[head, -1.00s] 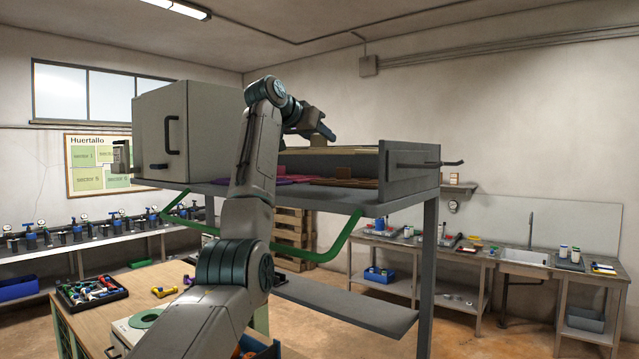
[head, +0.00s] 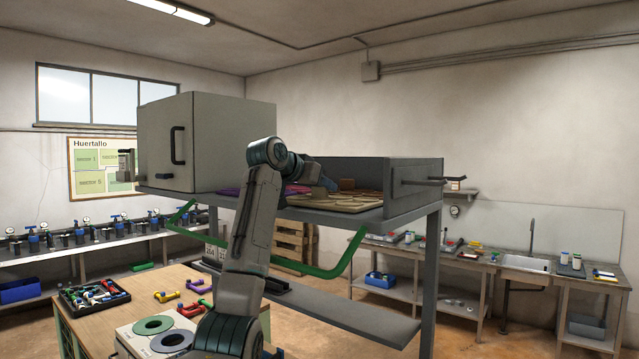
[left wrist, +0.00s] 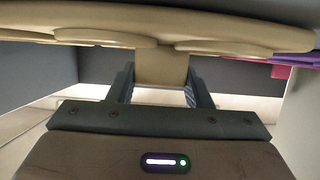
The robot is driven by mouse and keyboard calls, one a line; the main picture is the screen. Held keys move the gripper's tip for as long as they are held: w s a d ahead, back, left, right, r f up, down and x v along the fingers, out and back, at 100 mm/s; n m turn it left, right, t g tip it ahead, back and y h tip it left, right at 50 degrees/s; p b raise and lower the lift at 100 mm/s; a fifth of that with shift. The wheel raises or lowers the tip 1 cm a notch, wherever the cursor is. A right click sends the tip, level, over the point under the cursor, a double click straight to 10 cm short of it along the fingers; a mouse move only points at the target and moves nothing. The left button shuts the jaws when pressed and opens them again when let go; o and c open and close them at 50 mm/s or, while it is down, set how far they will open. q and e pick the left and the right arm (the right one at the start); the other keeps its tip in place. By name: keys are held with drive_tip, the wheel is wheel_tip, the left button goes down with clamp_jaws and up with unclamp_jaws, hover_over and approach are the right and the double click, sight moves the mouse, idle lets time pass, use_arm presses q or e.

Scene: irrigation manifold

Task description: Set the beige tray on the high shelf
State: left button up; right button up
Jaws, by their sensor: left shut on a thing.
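The beige tray (head: 350,205), flat with rounded recesses, is level at the front of the high shelf (head: 410,207), inside its open bay. It is right over the shelf board; I cannot tell whether it rests on it. In the left wrist view the tray (left wrist: 230,38) spans the top of the picture. My left gripper (head: 328,184) is shut on the tray's beige tab (left wrist: 160,66), with one finger on each side. The tray's far side is partly hidden by my gripper. My right gripper is not in view.
A purple item (head: 230,191) lies left of the tray on the shelf. A grey cabinet (head: 225,145) closes the left side and a grey panel (head: 413,185) the right. A wooden table (head: 130,305) stands lower left.

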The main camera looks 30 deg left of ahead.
use_arm(q)
drive_tip(key=shift+w+d+f, duration=0.1)
drive_tip(key=shift+f, duration=0.05)
drive_tip(key=o, duration=1)
drive_tip(key=shift+s+r+b, duration=0.25)
drive_tip(key=shift+s+b, duration=0.3)
drive_tip(key=shift+b, duration=0.05)
drive_tip(key=b+v, duration=0.6)
drive_tip(key=v, duration=0.4)
drive_tip(key=shift+s+r, duration=0.4)
